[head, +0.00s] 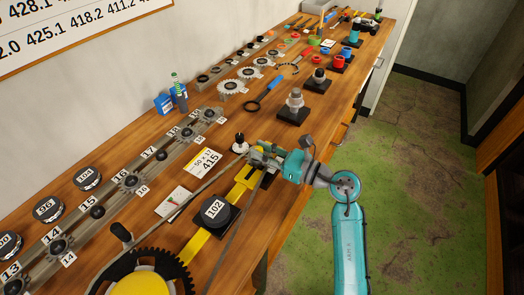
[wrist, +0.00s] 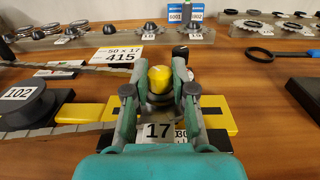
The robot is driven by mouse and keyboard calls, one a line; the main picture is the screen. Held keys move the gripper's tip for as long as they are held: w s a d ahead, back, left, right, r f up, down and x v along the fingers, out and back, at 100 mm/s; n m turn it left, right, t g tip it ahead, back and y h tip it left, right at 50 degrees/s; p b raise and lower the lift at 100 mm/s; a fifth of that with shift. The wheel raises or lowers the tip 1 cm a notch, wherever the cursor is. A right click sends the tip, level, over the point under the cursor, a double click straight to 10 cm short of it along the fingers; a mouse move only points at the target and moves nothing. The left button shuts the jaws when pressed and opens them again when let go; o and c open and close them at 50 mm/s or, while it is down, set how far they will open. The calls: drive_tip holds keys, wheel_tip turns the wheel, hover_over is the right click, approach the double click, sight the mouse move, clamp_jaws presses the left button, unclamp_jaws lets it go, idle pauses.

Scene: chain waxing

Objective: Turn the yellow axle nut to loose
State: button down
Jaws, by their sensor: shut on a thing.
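The yellow axle nut (wrist: 160,79) shows in the wrist view, between my two fingertips, on top of a grey round part. My gripper (wrist: 161,72) is shut on it, one finger on each side. In the head view my gripper (head: 258,158) is at the far end of the yellow bar (head: 240,188), and the nut is hidden there behind the fingers. The yellow bar (wrist: 215,116) also shows beneath my gripper in the wrist view. I cannot tell from the markings how far the nut is turned.
A black disc marked 102 (head: 214,209) and a chain run (wrist: 50,129) lie left of my gripper. A card reading 50 x 17 415 (head: 204,161) lies behind it. A dark knob (head: 240,144) stands close by. Several sprockets and tools line the bench beyond.

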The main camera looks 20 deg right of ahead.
drive_tip(key=n+g+y, duration=0.1)
drive_tip(key=g+y, duration=0.1)
drive_tip(key=n+g+y, duration=0.1)
drive_tip(key=n, duration=0.1)
drive_tip(key=shift+w+d+g+y, duration=0.2)
drive_tip(key=shift+g+y, duration=0.2)
drive_tip(key=shift+w+n+g+y, duration=0.1)
drive_tip(key=shift+n+g+y, duration=1.1)
drive_tip(key=shift+n+g, duration=0.95)
drive_tip(key=shift+g, duration=0.45)
drive_tip(key=c, duration=0.9)
unclamp_jaws()
drive_tip(key=shift+c, duration=0.2)
drive_tip(key=v, duration=1.2)
